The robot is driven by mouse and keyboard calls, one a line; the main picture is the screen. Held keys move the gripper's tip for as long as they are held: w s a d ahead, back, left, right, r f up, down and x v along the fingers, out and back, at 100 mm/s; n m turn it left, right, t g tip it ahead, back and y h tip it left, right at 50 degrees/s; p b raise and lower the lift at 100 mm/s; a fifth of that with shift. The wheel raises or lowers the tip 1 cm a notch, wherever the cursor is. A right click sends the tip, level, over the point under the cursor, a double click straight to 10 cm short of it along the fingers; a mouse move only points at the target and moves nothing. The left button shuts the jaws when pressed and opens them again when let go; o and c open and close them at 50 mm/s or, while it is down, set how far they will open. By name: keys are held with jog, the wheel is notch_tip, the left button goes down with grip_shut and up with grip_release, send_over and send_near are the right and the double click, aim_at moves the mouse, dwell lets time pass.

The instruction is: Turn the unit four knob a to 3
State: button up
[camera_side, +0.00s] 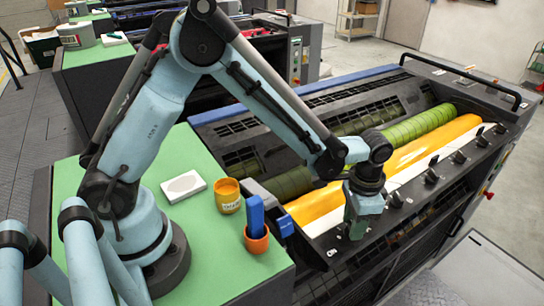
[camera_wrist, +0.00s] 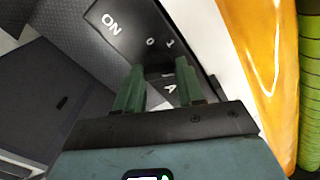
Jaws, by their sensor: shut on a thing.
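My gripper (camera_side: 357,232) is at the near end of the dark knob panel on the front of the ink unit (camera_side: 430,195). In the wrist view its two green fingers (camera_wrist: 158,84) point down at the panel (camera_wrist: 145,30) and are shut on knob a, around its sides. The knob is mostly hidden between the fingers, so its pointer cannot be read. White marks "ON", "0", "1" and "A" show around the fingers; a "3" cannot be made out. A row of other black knobs (camera_side: 432,176) runs along the panel to the right of my gripper.
A yellow inked roller (camera_side: 405,158) and a green roller (camera_side: 420,125) lie behind the panel. On the green top (camera_side: 215,255) stand a yellow ink can (camera_side: 227,196), an orange cup (camera_side: 257,241) with a blue tool (camera_side: 256,214), and a white pad (camera_side: 183,186).

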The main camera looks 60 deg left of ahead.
jog(key=m, duration=0.4)
jog(key=shift+m, duration=0.3)
jog(key=m, duration=0.4)
jog(key=shift+m, duration=0.4)
jog(key=o, duration=1)
jog(key=shift+o, duration=0.2)
jog(key=shift+r, duration=0.1)
notch_tip(320, 180, up, 12)
jog(key=s+a+r+n+t, duration=0.3)
jog(key=s+a+n+t, duration=0.4)
jog(key=s+a+n, duration=0.3)
jog(key=a+n, duration=0.4)
jog(key=shift+s+r+n, duration=0.2)
jog(key=shift+s+n, duration=0.2)
